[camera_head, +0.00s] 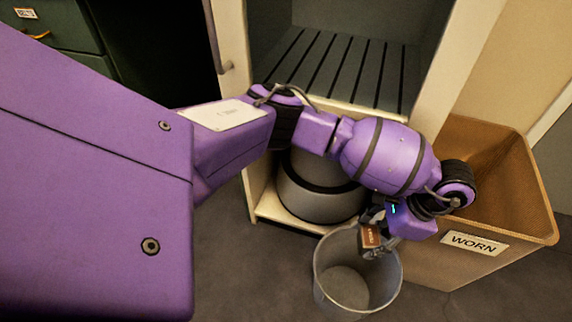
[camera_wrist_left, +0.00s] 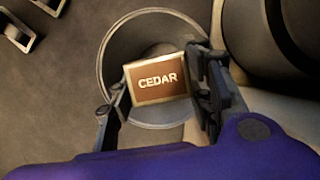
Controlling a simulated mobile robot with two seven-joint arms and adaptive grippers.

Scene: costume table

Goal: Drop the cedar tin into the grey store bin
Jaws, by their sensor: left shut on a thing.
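The cedar tin (camera_head: 370,236) is a small box with a brown label and pale rim. In the left wrist view its label (camera_wrist_left: 158,80) reads CEDAR. My left gripper (camera_head: 378,238) is shut on the tin, with one finger on each side of it. The grey store bin (camera_head: 326,291) is a round open bin on the floor. The tin is over the bin's mouth, toward its far rim in the head view. In the left wrist view the bin's rim (camera_wrist_left: 103,62) shows around and behind the tin. The visible bin floor is bare. My right gripper is not in view.
A tan woven hamper (camera_head: 500,180) labelled WORN stands right of the bin. An open cabinet with a slatted shelf (camera_head: 330,70) and a large round grey container (camera_head: 310,195) is behind. Dark green drawers (camera_head: 50,30) are at far left. Floor left of the bin is clear.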

